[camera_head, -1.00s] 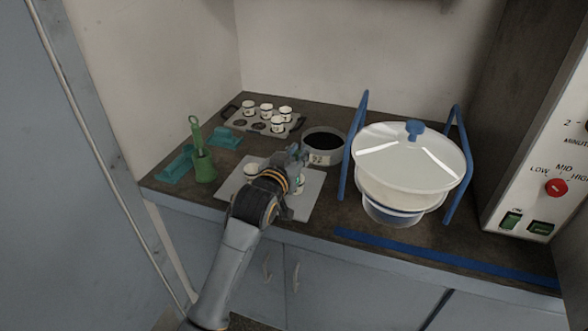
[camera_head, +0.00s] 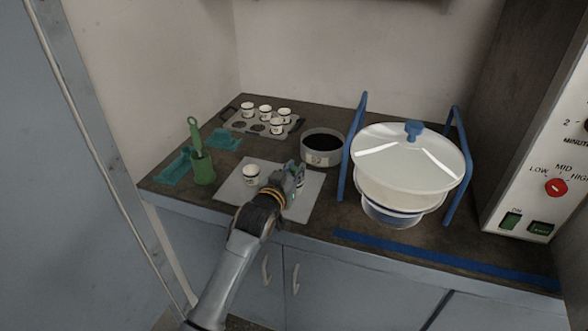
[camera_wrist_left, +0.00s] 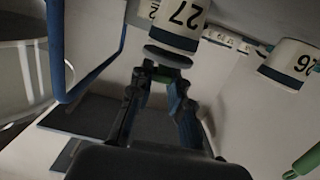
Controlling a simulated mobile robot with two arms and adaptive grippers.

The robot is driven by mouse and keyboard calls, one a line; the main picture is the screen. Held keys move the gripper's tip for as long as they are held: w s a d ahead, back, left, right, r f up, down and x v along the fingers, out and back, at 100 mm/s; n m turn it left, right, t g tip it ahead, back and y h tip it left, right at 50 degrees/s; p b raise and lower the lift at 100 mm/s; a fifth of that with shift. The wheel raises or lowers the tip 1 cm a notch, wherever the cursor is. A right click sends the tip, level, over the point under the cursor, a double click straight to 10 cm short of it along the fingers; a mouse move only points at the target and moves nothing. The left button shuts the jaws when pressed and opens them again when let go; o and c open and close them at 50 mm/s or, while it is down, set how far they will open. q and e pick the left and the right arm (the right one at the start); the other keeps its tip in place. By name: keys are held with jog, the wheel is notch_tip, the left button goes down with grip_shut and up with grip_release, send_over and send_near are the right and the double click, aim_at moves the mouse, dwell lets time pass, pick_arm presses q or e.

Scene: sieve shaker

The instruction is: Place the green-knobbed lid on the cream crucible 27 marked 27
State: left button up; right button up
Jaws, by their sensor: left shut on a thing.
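My left gripper (camera_head: 294,174) is over the pale mat, and its fingers, also in the left wrist view (camera_wrist_left: 158,80), are shut on the green knob (camera_wrist_left: 158,71) of a dark grey lid (camera_wrist_left: 167,58). The wrist view is upside down. There the cream crucible 27 (camera_wrist_left: 180,20), with its black "27", has its mouth right by the lid. The lid looks roughly in line with the mouth; I cannot tell whether they touch. In the head view the gripper mostly hides this crucible and the lid. My right gripper is not in view.
Crucible 26 (camera_wrist_left: 292,62) stands close by on the mat (camera_head: 233,190); it also shows in the head view (camera_head: 251,174). A rack (camera_head: 240,125) with several crucibles is behind. A dark sieve pan (camera_head: 322,158), a green brush (camera_head: 203,167) and the blue-framed shaker (camera_head: 408,160) stand around.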

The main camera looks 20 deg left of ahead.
pick_arm(q)
jog(key=shift+f, duration=0.35)
jog(key=o, duration=0.8)
jog(key=shift+r, duration=0.1)
jog(key=s, duration=0.4)
jog(key=s+r, duration=0.1)
jog(key=s, duration=0.3)
jog(key=s+r, duration=0.1)
jog(key=s, duration=0.3)
jog(key=shift+a+r, duration=0.25)
jog(key=shift+a, duration=0.15)
jog(key=shift+w, duration=0.1)
